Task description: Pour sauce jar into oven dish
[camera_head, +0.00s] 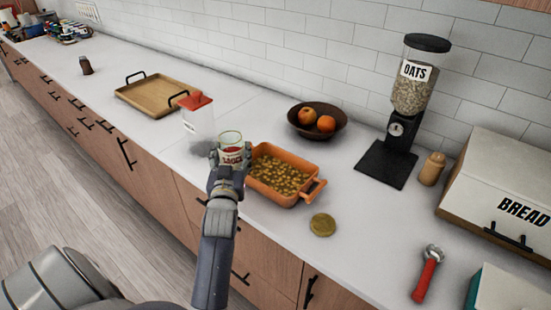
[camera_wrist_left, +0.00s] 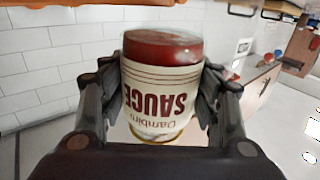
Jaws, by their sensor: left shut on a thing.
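My left gripper (camera_head: 232,160) is shut on a glass sauce jar (camera_head: 231,138) with a cream label. In the head view the jar stands roughly upright, just left of the oven dish's near left end. In the left wrist view the jar (camera_wrist_left: 162,92) sits between both fingers (camera_wrist_left: 160,100), its label upside down in the picture and red sauce visible at one end. The orange oven dish (camera_head: 311,190) rests on the counter, holding yellowish pieces; no red sauce shows on them. My right gripper is not in view.
A round gold lid (camera_head: 322,225) lies right of the dish. A red-topped container (camera_head: 198,115) stands behind the gripper at left. A fruit bowl (camera_head: 318,121), oats dispenser (camera_head: 409,90), bread box (camera_head: 500,185) and wooden tray (camera_head: 150,93) are nearby. The front counter is mostly clear.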

